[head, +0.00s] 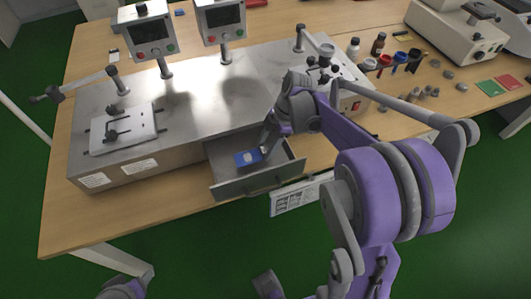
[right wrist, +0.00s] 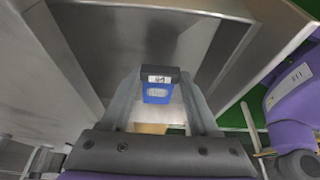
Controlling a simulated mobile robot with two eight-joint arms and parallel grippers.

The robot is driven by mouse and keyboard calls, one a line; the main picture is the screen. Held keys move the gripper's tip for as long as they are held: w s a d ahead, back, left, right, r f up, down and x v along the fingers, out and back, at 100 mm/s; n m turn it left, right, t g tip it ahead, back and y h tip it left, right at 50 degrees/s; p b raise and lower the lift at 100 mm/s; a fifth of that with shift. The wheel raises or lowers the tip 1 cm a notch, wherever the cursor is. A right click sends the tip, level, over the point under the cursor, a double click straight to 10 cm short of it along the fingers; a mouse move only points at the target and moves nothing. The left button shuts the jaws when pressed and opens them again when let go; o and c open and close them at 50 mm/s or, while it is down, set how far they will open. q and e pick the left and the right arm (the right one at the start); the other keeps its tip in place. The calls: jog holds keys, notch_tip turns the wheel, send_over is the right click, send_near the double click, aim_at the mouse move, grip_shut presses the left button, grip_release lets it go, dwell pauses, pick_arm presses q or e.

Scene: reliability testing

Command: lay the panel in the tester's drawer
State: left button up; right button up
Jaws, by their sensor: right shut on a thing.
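The panel is a small blue block (head: 247,158) with a light mark, seen in the head view inside the open drawer area. In the right wrist view the panel (right wrist: 157,94) shows a black end with a white label. The grey metal drawer (head: 258,186) stands pulled out from the tester (head: 190,105). My right gripper (head: 264,150) reaches down over the drawer and is shut on the panel; its fingers stand on both sides of it in the right wrist view (right wrist: 160,100). Whether the panel touches the drawer floor I cannot tell. My left gripper does not show.
Two screens (head: 148,30) (head: 221,20) on posts rise behind the tester top. A flat plate fixture (head: 123,130) sits at its left. Bottles and cups (head: 385,62) and small grey pieces stand to the right. A white printed sheet (head: 295,197) hangs at the front table edge.

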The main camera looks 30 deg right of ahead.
jog(key=shift+f, duration=1.9)
jog(key=shift+f+b, duration=0.15)
jog(key=shift+b, duration=0.2)
jog(key=o, duration=1.3)
jog(key=shift+o, duration=0.2)
jog(key=shift+d+r, duration=0.1)
jog(key=shift+r, duration=0.4)
jog(key=p+v, duration=0.1)
jog(key=v, duration=1)
jog(key=shift+r, duration=0.15)
